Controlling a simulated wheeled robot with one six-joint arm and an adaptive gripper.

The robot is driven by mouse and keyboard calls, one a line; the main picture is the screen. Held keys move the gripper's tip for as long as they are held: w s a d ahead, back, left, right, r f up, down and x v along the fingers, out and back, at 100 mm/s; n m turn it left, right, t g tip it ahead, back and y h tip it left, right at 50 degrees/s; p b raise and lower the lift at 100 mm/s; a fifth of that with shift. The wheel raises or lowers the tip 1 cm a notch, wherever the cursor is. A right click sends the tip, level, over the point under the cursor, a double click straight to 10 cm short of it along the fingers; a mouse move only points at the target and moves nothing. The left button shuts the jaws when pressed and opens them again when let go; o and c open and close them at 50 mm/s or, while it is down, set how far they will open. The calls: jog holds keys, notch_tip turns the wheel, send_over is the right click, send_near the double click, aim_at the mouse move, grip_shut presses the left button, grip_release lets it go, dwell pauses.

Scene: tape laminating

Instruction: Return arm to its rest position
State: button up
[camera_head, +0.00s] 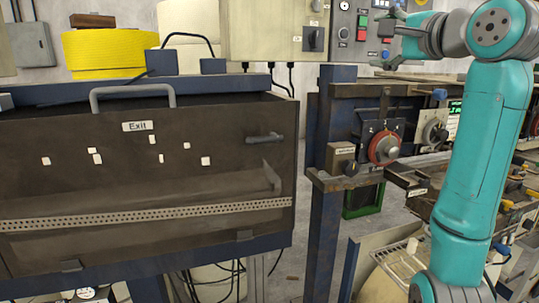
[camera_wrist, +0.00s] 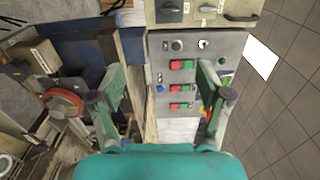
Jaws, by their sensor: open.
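My gripper (camera_wrist: 160,98) is open in the wrist view, with its two green-padded fingers spread apart and nothing between them. Beyond the fingers is a grey control panel (camera_wrist: 178,46) with red, green and blue buttons. In the head view my teal arm stands upright at the right, and my gripper (camera_head: 384,42) points left at the upper right, in front of the control panel (camera_head: 376,22). I cannot tell from the head view how far it is from the panel.
A red-rimmed dial (camera_head: 384,148) sits on the machine at centre right. A yellow roll (camera_head: 110,52) stands at the back left. Tiled floor (camera_wrist: 285,110) is open at right in the wrist view.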

jog(key=w+f+n+h, duration=0.1)
jog(key=w+f+h, duration=0.15)
jog(key=f, duration=2.85)
jog(key=s+f+n+h, duration=0.1)
jog(key=s+f, duration=0.4)
jog(key=f, duration=0.7)
jog(key=s+f+n+h, duration=0.1)
jog(key=s+f, duration=0.5)
jog(key=f, duration=0.7)
jog(key=s+a+f+n, duration=0.1)
jog(key=s+f, duration=0.4)
jog(key=s, duration=0.3)
jog(key=s+a+f+n+g+h, duration=0.1)
jog(key=s+f+n, duration=0.1)
jog(key=s+f, duration=0.35)
jog(key=s+f+n, duration=0.1)
jog(key=s+f, duration=0.2)
jog(key=s, duration=0.6)
jog(key=s+a+r+n+g, duration=0.1)
jog(key=s+r+n, duration=0.2)
jog(key=s, duration=2.3)
jog(key=shift+a+r+n, duration=0.15)
jog(key=shift+a+n, duration=0.2)
jog(key=shift+n, duration=1.95)
